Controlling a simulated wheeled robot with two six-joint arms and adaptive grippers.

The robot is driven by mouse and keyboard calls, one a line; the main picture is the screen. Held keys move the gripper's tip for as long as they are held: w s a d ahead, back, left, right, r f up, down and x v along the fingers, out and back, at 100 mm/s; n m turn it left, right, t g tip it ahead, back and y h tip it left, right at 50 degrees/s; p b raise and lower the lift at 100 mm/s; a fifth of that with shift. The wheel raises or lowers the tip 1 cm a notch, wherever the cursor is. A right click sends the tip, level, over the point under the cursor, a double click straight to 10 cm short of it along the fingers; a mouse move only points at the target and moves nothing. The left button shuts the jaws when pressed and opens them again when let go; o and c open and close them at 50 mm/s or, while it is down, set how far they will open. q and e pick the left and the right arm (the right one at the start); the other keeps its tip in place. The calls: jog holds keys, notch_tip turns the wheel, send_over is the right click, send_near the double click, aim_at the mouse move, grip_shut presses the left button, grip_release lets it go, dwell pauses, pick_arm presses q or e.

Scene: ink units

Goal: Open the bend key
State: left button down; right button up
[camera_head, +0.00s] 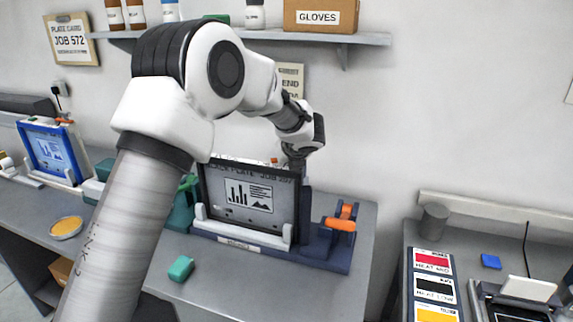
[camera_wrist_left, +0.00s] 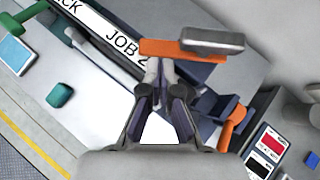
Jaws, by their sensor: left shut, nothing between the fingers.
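The blue bender unit (camera_head: 322,257) stands on the grey bench and holds a dark upright plate (camera_head: 250,195) with a chart print. Two orange parts show on it; I cannot tell which is the bend key. One is a long orange bar with a grey end (camera_wrist_left: 180,49) at the plate's top edge, small in the head view (camera_head: 274,160). The other is an orange lever (camera_head: 340,224) at the unit's right end, also in the wrist view (camera_wrist_left: 232,122). My left gripper (camera_wrist_left: 160,72) is shut and empty, its tips right at the long bar; contact is unclear. My right gripper is out of view.
A teal block (camera_head: 181,268) lies in front of the unit. Another unit with a blue-framed plate (camera_head: 50,150) stands at the left. A shelf (camera_head: 300,37) with a gloves box (camera_head: 320,16) hangs above. Ink cards (camera_head: 433,287) lie on the right bench, past a gap.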

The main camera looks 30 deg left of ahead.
pick_arm(q)
jog(key=m, duration=0.1)
jog(key=w+a+m+t+h, duration=0.1)
jog(key=shift+a+f+m+t+h, duration=0.1)
jog(key=shift+f+m+t+h, duration=0.15)
jog(key=shift+m+t+h, duration=0.05)
jog(key=shift+s+a+r+m+t+h, duration=0.2)
jog(key=shift+a+m+t+h, duration=0.25)
jog(key=shift+m, duration=0.35)
jog(key=shift+m+h, duration=0.35)
jog(key=shift+m, duration=0.05)
jog(key=shift+w+a+m+h+p, duration=0.35)
jog(key=shift+m+h, duration=0.15)
jog(key=shift+m, duration=0.1)
jog(key=shift+w+a+f, duration=0.1)
jog(key=shift+w+a, duration=0.05)
jog(key=shift+a, duration=0.1)
